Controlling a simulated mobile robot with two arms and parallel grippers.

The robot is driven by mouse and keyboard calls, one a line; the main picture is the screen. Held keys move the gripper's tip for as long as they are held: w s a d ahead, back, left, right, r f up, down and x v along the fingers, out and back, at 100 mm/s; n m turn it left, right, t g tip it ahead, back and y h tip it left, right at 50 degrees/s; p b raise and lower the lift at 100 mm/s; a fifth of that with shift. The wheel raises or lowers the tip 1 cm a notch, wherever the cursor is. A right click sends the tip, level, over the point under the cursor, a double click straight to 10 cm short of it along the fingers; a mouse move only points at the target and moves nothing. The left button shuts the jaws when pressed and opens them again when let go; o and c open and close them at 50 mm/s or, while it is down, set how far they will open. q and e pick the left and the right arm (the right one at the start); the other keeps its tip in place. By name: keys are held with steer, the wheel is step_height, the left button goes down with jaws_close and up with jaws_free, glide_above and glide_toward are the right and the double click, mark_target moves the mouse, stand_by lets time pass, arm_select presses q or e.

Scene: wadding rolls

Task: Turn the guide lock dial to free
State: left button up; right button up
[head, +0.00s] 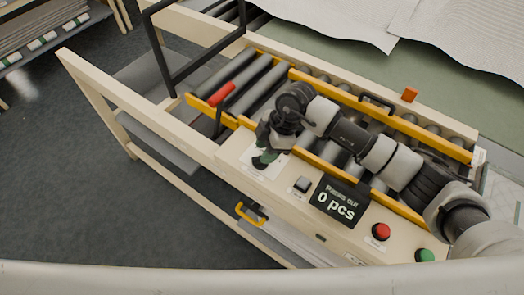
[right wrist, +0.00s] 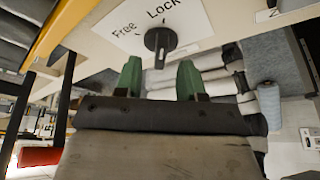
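The guide lock dial (right wrist: 160,40) is a dark round knob with a grip bar on a white label plate (right wrist: 112,22) reading "Free" on the left and "Lock" on the right. I cannot tell for sure which word it points at. My right gripper (right wrist: 159,80) has two green fingers spread apart, with a gap between them and the dial just beyond their tips. I cannot tell whether they touch it. In the head view my right gripper (head: 262,160) is over the panel's left end, and hides the dial. My left gripper is not in view.
Behind lie rollers between yellow rails (head: 400,122), and a red handle (head: 221,94). A yellow handle (head: 248,214) is below.

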steer(key=shift+x, duration=1.45)
steer(key=shift+c, duration=0.4)
jaws_close()
